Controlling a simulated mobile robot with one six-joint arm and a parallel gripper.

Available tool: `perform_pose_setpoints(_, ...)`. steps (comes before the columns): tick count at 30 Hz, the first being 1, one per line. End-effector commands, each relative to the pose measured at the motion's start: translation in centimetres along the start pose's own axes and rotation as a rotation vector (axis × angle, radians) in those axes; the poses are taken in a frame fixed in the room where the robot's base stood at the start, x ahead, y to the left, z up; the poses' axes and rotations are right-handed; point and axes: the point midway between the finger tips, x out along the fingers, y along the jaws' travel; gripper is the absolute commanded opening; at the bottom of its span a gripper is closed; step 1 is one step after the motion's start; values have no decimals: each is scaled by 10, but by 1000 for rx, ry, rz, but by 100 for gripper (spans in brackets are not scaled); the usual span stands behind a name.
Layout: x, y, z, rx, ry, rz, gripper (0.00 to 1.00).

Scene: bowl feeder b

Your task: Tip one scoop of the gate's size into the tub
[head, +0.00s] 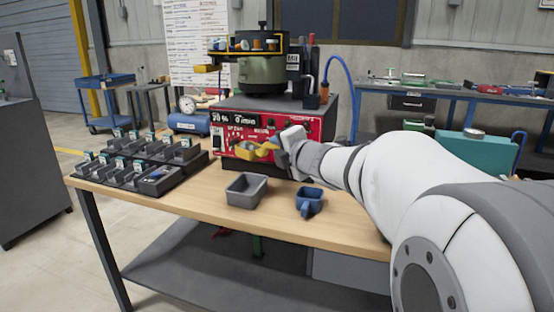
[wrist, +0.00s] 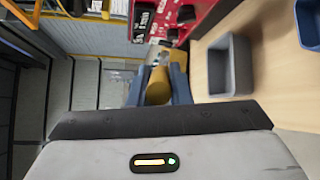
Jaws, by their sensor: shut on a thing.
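My gripper (head: 280,143) is shut on a yellow scoop (head: 252,151) and holds it up in front of the red control box, above the table. In the wrist view the yellow handle (wrist: 157,88) lies between my two blue-grey fingers; the scoop's contents cannot be made out. A grey open tub (head: 246,190) stands on the table below and looks empty; it also shows in the wrist view (wrist: 231,66), right of the fingers. A blue scoop (head: 310,202) rests on the table right of the tub. The bowl feeder (head: 262,70) stands on the red control box (head: 238,133).
Several dark bins (head: 160,181) with small labels stand in rows at the left of the wooden table (head: 230,222). A blue compressor (head: 188,122) with a gauge is behind them. The table in front of the tub is bare. A workbench (head: 420,98) stands farther back right.

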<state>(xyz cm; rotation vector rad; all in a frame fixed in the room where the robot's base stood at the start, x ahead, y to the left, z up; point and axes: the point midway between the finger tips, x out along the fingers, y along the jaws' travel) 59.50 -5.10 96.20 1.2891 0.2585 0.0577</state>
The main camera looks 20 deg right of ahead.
Motion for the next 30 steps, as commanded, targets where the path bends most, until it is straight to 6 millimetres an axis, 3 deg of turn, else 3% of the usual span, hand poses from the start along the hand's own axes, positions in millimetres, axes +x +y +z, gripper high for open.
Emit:
perform_pose_setpoints(11,-2,-2,7,63,2,-17,0)
perform_pose_setpoints(30,6,-31,15,374,71,-101,0)
